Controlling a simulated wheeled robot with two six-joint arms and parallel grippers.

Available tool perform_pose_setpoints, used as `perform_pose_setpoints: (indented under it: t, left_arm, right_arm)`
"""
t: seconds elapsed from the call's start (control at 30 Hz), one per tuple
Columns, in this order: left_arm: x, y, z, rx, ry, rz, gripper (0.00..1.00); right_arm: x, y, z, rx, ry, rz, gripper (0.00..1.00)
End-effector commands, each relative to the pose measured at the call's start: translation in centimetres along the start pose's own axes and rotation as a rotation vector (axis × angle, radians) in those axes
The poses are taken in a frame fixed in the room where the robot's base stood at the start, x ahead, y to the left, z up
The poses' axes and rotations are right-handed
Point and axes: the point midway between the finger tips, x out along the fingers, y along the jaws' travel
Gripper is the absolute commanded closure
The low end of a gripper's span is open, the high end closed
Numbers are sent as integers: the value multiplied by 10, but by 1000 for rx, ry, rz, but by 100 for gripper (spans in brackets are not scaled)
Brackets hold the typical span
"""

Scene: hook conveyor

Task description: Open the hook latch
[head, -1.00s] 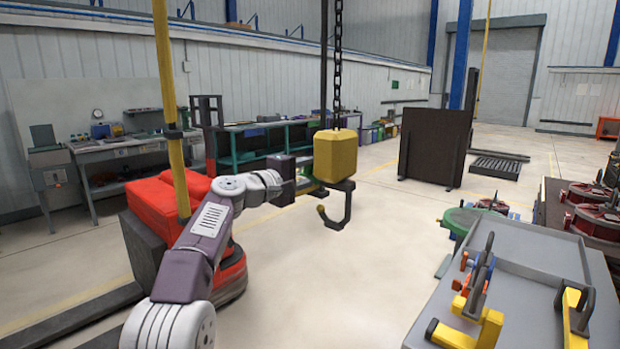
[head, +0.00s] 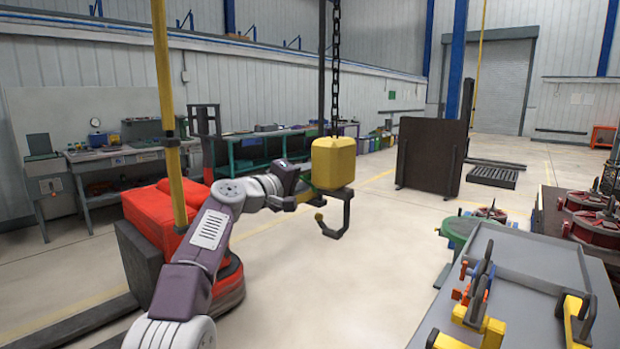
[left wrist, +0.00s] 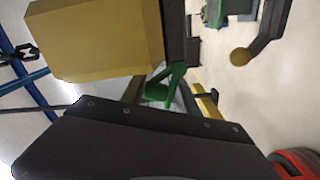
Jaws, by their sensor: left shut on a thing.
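A yellow hook block (head: 333,163) hangs from a black chain in the head view. Its black hook (head: 347,215) curves below it and ends in a yellow ball tip (head: 319,217). A green latch (left wrist: 165,85) shows beside the block in the left wrist view; only a sliver of it shows in the head view. My left gripper (head: 306,190) is at the block's left side, above the hook's opening, tilted and shut on the green latch. Its fingertips are partly hidden by the wrist housing in the left wrist view. My right gripper is out of view.
A grey table (head: 528,256) with yellow and black clamps (head: 480,325) stands at the right. A yellow pole (head: 170,110) rises near my left arm. A dark panel (head: 432,157) stands behind the hook. The floor below the hook is clear.

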Motion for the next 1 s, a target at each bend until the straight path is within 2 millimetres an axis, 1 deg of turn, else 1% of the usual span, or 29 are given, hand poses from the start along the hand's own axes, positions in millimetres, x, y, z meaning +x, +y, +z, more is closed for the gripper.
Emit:
perform_pose_setpoints:
  t: [0.03, 0.13, 0.17, 0.2, 0.63, 0.7, 0.77, 0.87, 0.9, 1.0]
  left_arm:
    - [-2, 9, -1, 7, 6, 14, 100]
    - [-2, 9, -1, 7, 6, 14, 100]
    - [-2, 9, -1, 7, 6, 14, 58]
    - [-2, 9, -1, 7, 5, 15, 49]
    - [-1, 3, 0, 3, 1, 5, 49]
    - [-2, 2, 0, 3, 1, 5, 49]
    - [-9, -1, 0, 3, 3, 5, 49]
    - [-29, -4, 2, 4, 5, 6, 49]
    - [-39, -4, 2, 4, 5, 6, 49]
    - [-61, -2, 2, 4, 4, 6, 49]
  right_arm:
    - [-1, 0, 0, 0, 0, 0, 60]
    - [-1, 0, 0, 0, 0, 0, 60]
    - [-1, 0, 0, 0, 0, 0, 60]
    - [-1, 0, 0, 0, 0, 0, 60]
    - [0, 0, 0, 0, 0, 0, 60]
    - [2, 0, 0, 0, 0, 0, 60]
    - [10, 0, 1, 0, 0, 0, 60]
    - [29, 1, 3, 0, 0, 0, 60]
    - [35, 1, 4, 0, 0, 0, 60]
    - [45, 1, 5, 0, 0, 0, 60]
